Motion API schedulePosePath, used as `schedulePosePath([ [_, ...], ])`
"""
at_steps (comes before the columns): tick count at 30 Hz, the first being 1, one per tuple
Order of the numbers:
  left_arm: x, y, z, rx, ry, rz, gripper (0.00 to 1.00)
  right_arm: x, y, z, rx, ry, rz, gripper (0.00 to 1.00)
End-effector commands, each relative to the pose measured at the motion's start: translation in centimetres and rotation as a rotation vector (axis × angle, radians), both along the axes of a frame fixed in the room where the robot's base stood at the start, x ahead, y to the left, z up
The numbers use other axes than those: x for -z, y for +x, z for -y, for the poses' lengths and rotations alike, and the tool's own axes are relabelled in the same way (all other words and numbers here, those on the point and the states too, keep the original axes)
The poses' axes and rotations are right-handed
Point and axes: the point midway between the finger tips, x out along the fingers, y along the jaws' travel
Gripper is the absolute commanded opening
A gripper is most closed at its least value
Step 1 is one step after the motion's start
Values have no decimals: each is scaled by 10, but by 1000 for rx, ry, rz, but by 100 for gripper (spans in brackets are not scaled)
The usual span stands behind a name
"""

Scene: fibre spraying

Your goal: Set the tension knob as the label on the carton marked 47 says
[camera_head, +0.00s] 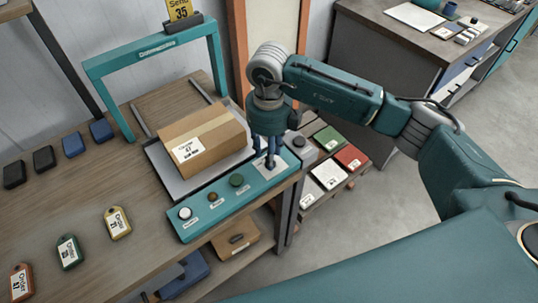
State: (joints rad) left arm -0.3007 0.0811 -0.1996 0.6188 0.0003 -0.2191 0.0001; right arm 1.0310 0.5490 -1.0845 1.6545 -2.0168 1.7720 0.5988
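The carton (215,137) marked 47 is brown with a tape strip and sits on a grey plate on the bench. Its white label (188,149) shows "47", but the smaller print is too small to read. The teal control panel (224,206) in front carries a white button (185,213), a small brown one (212,197) and a green one (236,181). My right gripper (270,160) points down at the panel's right end, over a pale plate. Its fingers are close together and hide what is between them, so no tension knob is clearly visible. My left gripper is not in view.
A teal frame (97,67) stands behind the carton, with a yellow sign (179,11) reading 35. Order tags (117,223) and dark blocks (43,159) lie on the left bench. Coloured cards (350,157) lie at right. A grey cabinet (385,60) stands farther back.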

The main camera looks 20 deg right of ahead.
Motion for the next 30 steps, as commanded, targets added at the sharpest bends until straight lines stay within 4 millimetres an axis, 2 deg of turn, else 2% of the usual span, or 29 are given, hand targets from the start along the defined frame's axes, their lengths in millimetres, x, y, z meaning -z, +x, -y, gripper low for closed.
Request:
schedulePosePath([
  [9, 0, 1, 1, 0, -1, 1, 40, -69, 2, 0, 0, 0, 6, 35],
  [15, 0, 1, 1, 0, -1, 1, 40, -95, 1, 0, 0, 0, 3, 35],
  [20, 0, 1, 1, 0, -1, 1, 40, -102, 1, 0, 1, 0, 2, 35],
  [30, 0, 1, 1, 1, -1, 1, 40, -102, 1, 0, 1, -1, 1, 35],
])
